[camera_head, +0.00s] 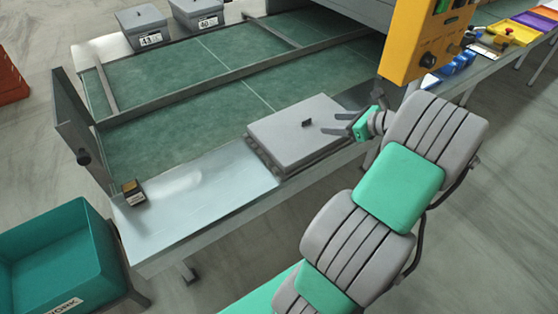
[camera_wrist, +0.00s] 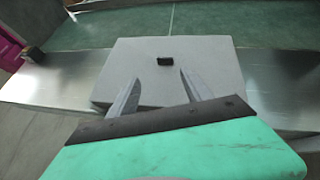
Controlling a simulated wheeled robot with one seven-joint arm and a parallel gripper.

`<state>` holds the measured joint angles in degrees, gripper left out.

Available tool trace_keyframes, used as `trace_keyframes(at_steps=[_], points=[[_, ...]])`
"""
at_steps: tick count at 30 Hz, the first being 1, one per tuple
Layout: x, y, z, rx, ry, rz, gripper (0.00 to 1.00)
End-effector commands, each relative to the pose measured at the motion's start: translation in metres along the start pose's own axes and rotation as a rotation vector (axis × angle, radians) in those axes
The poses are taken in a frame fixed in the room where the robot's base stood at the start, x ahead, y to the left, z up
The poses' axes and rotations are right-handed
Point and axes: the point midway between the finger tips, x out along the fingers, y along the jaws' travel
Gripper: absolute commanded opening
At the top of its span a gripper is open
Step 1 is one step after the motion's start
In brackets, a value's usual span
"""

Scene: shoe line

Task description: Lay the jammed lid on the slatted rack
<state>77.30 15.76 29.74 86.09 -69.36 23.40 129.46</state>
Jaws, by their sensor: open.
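A flat grey lid (camera_head: 296,130) with a small black knob (camera_head: 307,123) lies on the slatted rack (camera_head: 262,158) at the front metal ledge of the line. In the wrist view the lid (camera_wrist: 145,75) fills the middle, with its knob (camera_wrist: 165,61) beyond my fingertips. My gripper (camera_head: 335,124) is open and empty at the lid's right side, its fingers pointing toward the knob without touching it. In the wrist view my gripper (camera_wrist: 160,80) has its two fingers spread over the near part of the lid. Most of the rack is hidden under the lid.
The green belt (camera_head: 180,130) lies behind, crossed by a grey bar (camera_head: 200,91). Two grey lidded boxes (camera_head: 143,26) (camera_head: 197,12) stand at the back. A yellow control box (camera_head: 425,40) hangs close to my wrist. A teal bin (camera_head: 60,255) stands lower left.

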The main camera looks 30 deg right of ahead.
Motion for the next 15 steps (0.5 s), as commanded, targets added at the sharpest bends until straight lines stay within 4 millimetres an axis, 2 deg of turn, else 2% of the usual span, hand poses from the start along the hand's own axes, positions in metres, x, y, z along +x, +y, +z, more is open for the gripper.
trace_keyframes(at_steps=[2,4,5,6,8,9,10,12,15], points=[[0.027,0.029,0.023,-0.195,0.068,0.06,0.58],[0.054,0.071,0.043,-0.462,0.149,0.146,0.58],[0.064,0.093,0.052,-0.598,0.185,0.191,0.58],[0.075,0.125,0.061,-0.789,0.227,0.26,0.58],[0.084,0.175,0.07,-1.085,0.275,0.373,0.58],[0.084,0.208,0.073,-1.285,0.296,0.456,0.58],[0.081,0.233,0.075,-1.437,0.305,0.521,0.58],[0.068,0.288,0.07,-1.787,0.304,0.684,0.58],[0.038,0.344,0.054,-2.209,0.258,0.904,0.58]])
